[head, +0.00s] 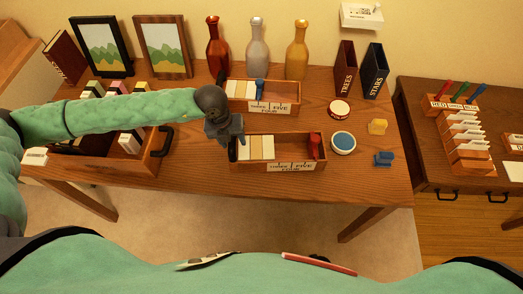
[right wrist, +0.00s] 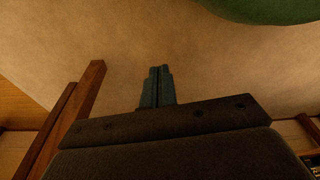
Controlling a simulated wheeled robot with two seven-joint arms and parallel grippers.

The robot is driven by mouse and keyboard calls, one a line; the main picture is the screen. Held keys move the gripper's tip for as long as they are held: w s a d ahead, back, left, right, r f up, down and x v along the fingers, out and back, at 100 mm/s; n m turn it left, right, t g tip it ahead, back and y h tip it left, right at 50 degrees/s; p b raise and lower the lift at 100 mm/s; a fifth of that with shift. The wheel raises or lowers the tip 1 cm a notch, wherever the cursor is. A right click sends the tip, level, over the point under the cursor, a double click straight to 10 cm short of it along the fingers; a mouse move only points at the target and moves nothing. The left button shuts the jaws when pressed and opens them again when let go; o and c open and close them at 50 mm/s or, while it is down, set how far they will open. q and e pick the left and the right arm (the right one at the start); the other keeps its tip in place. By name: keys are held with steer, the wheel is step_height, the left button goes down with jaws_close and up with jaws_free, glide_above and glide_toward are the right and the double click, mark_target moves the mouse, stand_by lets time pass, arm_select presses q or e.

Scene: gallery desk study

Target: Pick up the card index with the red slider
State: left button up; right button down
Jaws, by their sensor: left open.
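The card index with the red slider (head: 256,163) is an open wooden box near the front edge of the desk in the head view. Cream and yellow cards stand in its left part, and the red slider (head: 315,144) is at its right end. A similar card index with a blue slider (head: 285,106) stands behind it. My left gripper (head: 230,144) is open and points down at the left end of the red-slider box; whether it touches the box is unclear. My right gripper (right wrist: 157,87) is shut and empty in the right wrist view, over the floor.
Left of the boxes is a wooden tray (head: 105,163) with several compartments, partly under my left arm. Bottles (head: 257,50) and dark books (head: 344,70) stand behind. A round blue-topped tin (head: 343,142), stamps (head: 384,158) and a side desk (head: 424,150) are to the right.

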arm_select(q)
jaws_close()
arm_select(e)
steer(key=shift+d, duration=0.1)
